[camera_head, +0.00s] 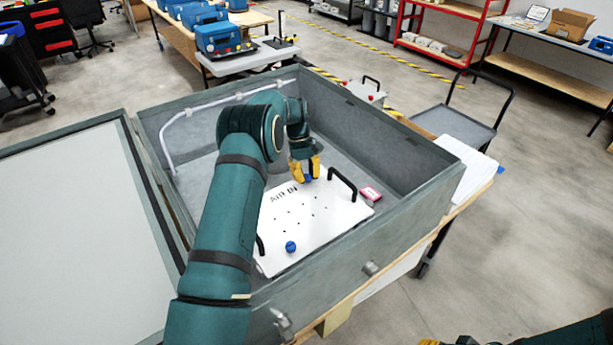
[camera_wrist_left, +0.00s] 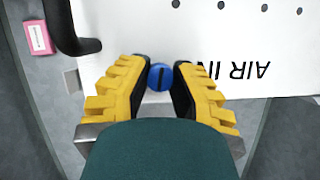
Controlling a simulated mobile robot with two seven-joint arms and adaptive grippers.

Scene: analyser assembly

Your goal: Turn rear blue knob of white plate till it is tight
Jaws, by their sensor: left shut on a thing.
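The white plate (camera_head: 330,215), marked "AIR IN", lies inside the open grey box. It has a black handle at its right and another at its left. The rear blue knob (camera_head: 308,178) sits at the plate's far edge. My left gripper (camera_head: 306,171) is down at this knob, with its yellow fingers on either side of it. In the left wrist view the blue knob (camera_wrist_left: 160,76) shows a dark slot and sits between the black finger pads. The front blue knob (camera_head: 291,246) stands free near the plate's near edge. My right gripper (camera_head: 448,342) is barely in view at the bottom edge.
The grey box's walls (camera_head: 400,145) surround the plate. A pink block (camera_head: 371,193) lies beside the right handle (camera_head: 343,184). The box's open lid (camera_head: 85,240) is at the left. A cart (camera_head: 455,125) stands behind the box at the right.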

